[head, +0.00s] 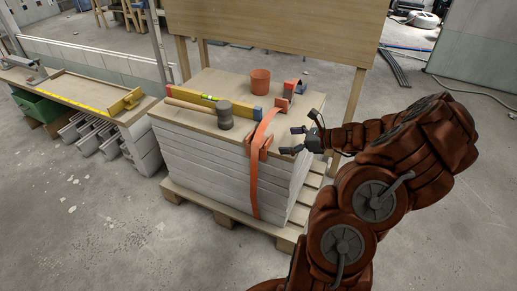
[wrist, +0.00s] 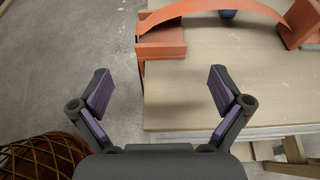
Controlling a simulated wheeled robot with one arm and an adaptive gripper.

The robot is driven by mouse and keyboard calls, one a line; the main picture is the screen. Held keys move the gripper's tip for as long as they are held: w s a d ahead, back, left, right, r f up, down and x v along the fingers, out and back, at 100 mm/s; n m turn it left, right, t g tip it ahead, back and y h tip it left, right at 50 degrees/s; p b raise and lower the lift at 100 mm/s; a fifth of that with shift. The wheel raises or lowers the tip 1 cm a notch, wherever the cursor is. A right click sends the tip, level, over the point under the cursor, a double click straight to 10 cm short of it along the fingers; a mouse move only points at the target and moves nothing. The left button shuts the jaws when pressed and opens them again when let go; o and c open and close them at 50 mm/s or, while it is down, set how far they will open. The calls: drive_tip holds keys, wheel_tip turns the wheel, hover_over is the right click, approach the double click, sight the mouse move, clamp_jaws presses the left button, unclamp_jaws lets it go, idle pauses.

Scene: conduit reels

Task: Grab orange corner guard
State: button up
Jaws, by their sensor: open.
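An orange corner guard (head: 260,146) sits on the front edge of the board stack, under an orange strap (head: 254,188). It also shows in the wrist view (wrist: 162,48), at the edge of the board top, with the strap arching away to the right. A second orange guard (head: 289,88) stands at the strap's far end on the top and shows at the upper right of the wrist view (wrist: 300,24). My gripper (head: 291,140) is open and empty, to the right of the front guard and apart from it. In the wrist view its fingers (wrist: 160,85) are spread wide, short of the guard.
A mallet (head: 224,113), a yellow spirit level (head: 213,98) and a terracotta pot (head: 260,80) are on the board stack (head: 200,160). The stack rests on a wooden pallet (head: 232,217). A workbench (head: 90,100) stands at left; open floor lies in front.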

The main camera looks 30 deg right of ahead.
sight(270, 140)
drive_tip(key=shift+b+x, duration=0.7)
drive_tip(key=shift+x, duration=3.1)
drive_tip(key=shift+w+r, duration=0.1)
drive_tip(key=shift+r, duration=0.1)
drive_tip(key=c, duration=1.2)
drive_tip(key=shift+r, duration=0.15)
drive_tip(key=shift+r, duration=0.3)
drive_tip(key=r, duration=0.1)
drive_tip(key=r+p, duration=0.1)
drive_tip(key=r, duration=0.1)
drive_tip(key=shift+s, duration=0.35)
drive_tip(key=s, duration=0.5)
drive_tip(key=s+a+p, duration=0.1)
drive_tip(key=s, duration=0.4)
drive_tip(key=s+a+r, duration=0.1)
drive_tip(key=s, duration=0.4)
drive_tip(key=shift+s+r, duration=0.1)
